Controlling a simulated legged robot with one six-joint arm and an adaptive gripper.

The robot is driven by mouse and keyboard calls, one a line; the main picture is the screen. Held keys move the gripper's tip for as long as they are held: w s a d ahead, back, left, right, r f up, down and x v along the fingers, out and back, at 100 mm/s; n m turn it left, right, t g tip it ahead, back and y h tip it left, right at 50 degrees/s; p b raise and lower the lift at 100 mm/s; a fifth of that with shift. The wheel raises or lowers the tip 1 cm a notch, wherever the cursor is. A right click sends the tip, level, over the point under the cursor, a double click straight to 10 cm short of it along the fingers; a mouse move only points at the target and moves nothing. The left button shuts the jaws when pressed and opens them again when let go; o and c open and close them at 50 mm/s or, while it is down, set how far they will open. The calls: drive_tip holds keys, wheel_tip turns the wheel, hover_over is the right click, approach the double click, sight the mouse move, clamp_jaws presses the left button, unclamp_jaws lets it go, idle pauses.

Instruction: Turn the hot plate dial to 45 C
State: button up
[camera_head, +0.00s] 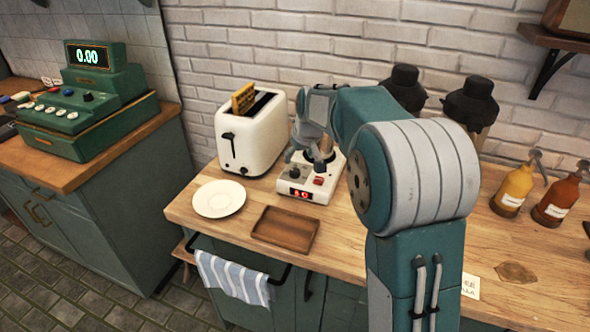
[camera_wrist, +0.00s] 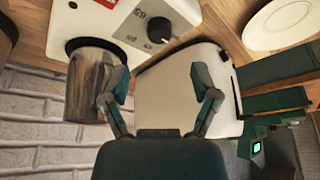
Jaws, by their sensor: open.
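The white hot plate (camera_head: 325,183) stands on the wooden counter beside the toaster. It has a lit red display (camera_head: 300,193) on its front, whose digits I cannot read surely, and a red switch (camera_head: 319,181). Its black dial (camera_head: 294,173) is on the front left of the top. The dial (camera_wrist: 160,30) also shows in the wrist view, with a white mark on it. My gripper (camera_head: 305,158) is above the hot plate, partly hidden by my arm. In the wrist view my gripper (camera_wrist: 160,95) is open and empty, its fingers apart from the dial.
A grey-brown cylinder (camera_wrist: 94,85) stands at the hot plate, close to one finger. A white toaster (camera_head: 250,135) with toast is left of it. A white plate (camera_head: 219,199) and brown tray (camera_head: 285,229) lie in front.

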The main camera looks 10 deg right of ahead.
sight(295, 171)
drive_tip(key=x, duration=0.7)
clamp_jaws()
